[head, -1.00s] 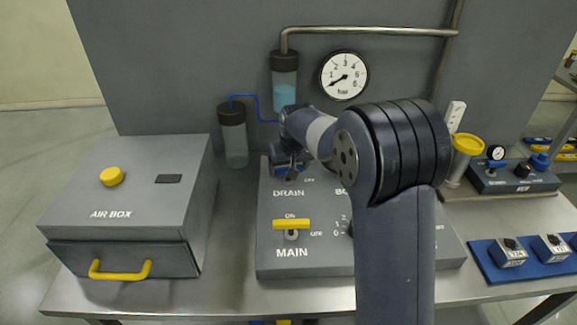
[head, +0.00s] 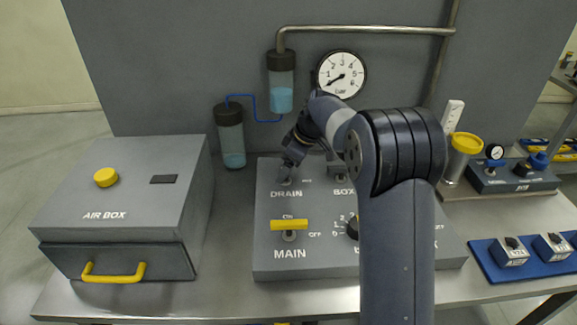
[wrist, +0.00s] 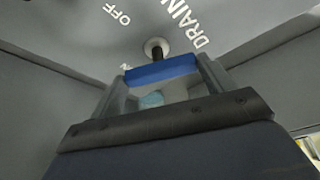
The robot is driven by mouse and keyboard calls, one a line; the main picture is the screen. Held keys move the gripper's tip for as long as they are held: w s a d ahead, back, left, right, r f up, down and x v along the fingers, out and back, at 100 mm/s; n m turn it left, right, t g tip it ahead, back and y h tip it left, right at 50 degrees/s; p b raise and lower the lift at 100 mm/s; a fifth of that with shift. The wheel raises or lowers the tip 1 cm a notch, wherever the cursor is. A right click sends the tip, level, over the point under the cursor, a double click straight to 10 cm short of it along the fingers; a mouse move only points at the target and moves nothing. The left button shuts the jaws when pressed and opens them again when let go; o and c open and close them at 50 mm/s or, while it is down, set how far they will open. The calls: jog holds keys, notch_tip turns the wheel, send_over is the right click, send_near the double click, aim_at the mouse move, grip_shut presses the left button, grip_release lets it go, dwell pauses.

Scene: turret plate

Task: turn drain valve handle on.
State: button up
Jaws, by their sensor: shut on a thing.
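The drain valve handle is a blue bar (wrist: 160,70) on a dark stem above a round pale base (wrist: 156,46). It shows in the wrist view between my two fingers; one end points toward a partly hidden label ending in N, away from OFF (wrist: 118,14). The DRAIN label (wrist: 188,22) is beside it. My gripper (wrist: 163,82) is shut on the handle, one finger at each end. In the head view, my gripper (head: 288,168) is down at the DRAIN valve and hides the handle.
The control panel (head: 270,250) carries a yellow MAIN handle (head: 289,225) in front of the DRAIN valve. The upper jar (head: 281,80) and lower jar (head: 231,135) hold blue liquid behind. A pressure gauge (head: 341,74) hangs on the wall. The AIR BOX (head: 130,190) stands left.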

jog(key=shift+w+n+g+p, duration=0.2)
jog(key=shift+n+g+p, duration=0.5)
jog(key=shift+n, duration=1.6)
jog(key=o, duration=1)
jog(key=shift+d, duration=0.1)
jog(key=b+v, duration=0.1)
jog(key=v, duration=0.9)
jog(key=shift+w+d+r, duration=0.2)
jog(key=shift+d+r, duration=0.05)
jog(key=shift+r, duration=0.1)
jog(key=x, duration=1)
jog(key=shift+s+a+f, duration=0.2)
jog(key=shift+a+f, duration=0.1)
